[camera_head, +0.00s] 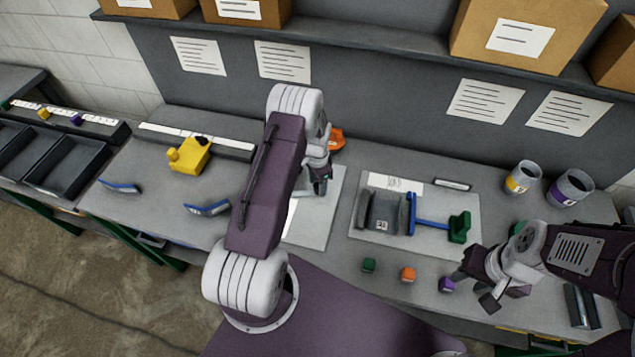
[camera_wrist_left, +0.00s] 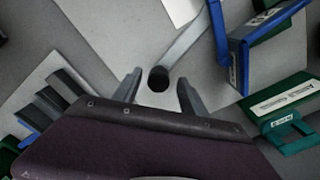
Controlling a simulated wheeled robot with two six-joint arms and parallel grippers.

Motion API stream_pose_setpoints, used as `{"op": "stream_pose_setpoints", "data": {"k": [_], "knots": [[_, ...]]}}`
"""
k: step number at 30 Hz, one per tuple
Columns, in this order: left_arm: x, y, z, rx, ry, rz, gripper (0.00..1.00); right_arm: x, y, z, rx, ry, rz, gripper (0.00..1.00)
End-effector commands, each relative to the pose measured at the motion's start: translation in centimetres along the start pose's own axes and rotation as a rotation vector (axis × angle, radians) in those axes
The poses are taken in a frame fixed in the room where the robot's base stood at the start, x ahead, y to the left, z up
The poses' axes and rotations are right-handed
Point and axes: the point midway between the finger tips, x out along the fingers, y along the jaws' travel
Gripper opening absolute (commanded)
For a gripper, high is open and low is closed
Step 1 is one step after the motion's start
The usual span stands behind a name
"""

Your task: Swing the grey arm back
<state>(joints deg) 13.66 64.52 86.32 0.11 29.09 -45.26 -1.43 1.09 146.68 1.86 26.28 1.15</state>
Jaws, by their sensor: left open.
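The grey arm (camera_wrist_left: 193,38) shows in the left wrist view as a flat light-grey bar, running from the upper right down to a dark round knob (camera_wrist_left: 158,78) at its near end. My left gripper (camera_wrist_left: 160,88) is open, with one finger on each side of the knob; I cannot tell whether either touches it. In the head view my left gripper (camera_head: 320,186) points down over the white plate (camera_head: 312,232), and my arm hides most of the grey arm there. My right gripper (camera_head: 503,298) hangs at the right near a purple cube (camera_head: 447,284), its fingers seemingly apart and empty.
A fixture plate (camera_head: 375,233) with a grey cradle, blue bracket and green block lies right of my left gripper. Green (camera_head: 369,265) and orange (camera_head: 408,274) cubes lie in front. A yellow device (camera_head: 188,156) and blue-handled tools (camera_head: 207,208) are left. Two cups (camera_head: 523,177) stand back right.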

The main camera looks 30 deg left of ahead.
Motion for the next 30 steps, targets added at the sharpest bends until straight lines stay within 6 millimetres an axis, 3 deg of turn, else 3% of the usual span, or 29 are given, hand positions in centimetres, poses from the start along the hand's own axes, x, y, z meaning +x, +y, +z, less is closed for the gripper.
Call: {"op": "stream_pose_setpoints", "data": {"k": [10, 16, 30], "knots": [[0.97, 0.01, -0.02, 0.0, 0.001, -0.001, 0.51, -0.23, 0.0, -0.02, 0.0, 0.0, 0.0, 0.36], [0.95, 0.01, -0.01, 0.0, 0.001, -0.001, 0.0, -0.23, 0.0, -0.02, 0.0, 0.0, 0.0, 0.36], [0.9, -0.01, -0.03, 0.0, 0.001, -0.001, 0.0, -0.24, 0.0, -0.02, 0.0, 0.0, 0.0, 0.36]]}}
